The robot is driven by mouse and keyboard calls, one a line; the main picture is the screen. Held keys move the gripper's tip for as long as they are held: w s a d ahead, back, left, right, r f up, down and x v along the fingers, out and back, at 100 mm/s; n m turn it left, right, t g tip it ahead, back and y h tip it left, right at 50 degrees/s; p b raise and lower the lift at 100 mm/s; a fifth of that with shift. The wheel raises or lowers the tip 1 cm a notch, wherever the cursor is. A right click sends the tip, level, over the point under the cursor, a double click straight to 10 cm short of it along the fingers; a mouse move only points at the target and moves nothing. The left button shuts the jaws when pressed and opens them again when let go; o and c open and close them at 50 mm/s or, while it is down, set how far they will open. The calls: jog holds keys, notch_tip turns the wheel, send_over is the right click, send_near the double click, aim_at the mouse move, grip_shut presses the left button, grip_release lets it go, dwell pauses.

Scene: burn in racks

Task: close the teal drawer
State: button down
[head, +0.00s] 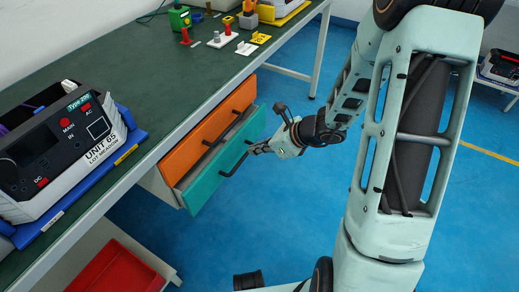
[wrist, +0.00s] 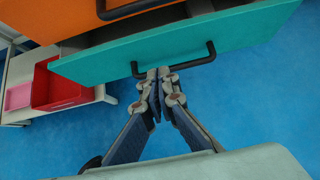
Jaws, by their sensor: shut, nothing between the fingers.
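The teal drawer (head: 222,168) stands partly open under the green-topped bench, below the orange drawer (head: 208,130). Its front also shows in the wrist view (wrist: 110,60), with a black bar handle (wrist: 190,68). My gripper (head: 254,150) is in front of the teal drawer, close to its handle. In the wrist view my gripper (wrist: 158,72) is shut and empty, its fingertips at the middle of the handle. I cannot tell whether they touch it. The orange drawer looks closed, with its own black handle above.
A black test unit (head: 50,145) sits in a blue tray on the bench. Small parts and tools stand at the bench's far end. A red bin (head: 115,270) sits on a low shelf at the lower left. The blue floor (head: 280,205) before the drawers is clear.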

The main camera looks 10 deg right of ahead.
aim_at(226, 146)
jog(key=w+a+f, duration=0.1)
jog(key=w+a+f+b, duration=0.1)
jog(key=a, duration=0.1)
jog(key=w+a+f, duration=0.1)
jog(key=w+a, duration=0.1)
jog(key=shift+f, duration=0.3)
jog(key=shift+w+a, duration=0.35)
jog(key=shift+a, duration=0.1)
jog(key=shift+w+a+b, duration=0.5)
jog(key=shift+w+a, duration=0.25)
jog(key=shift+a, duration=0.3)
jog(key=shift+d, duration=0.1)
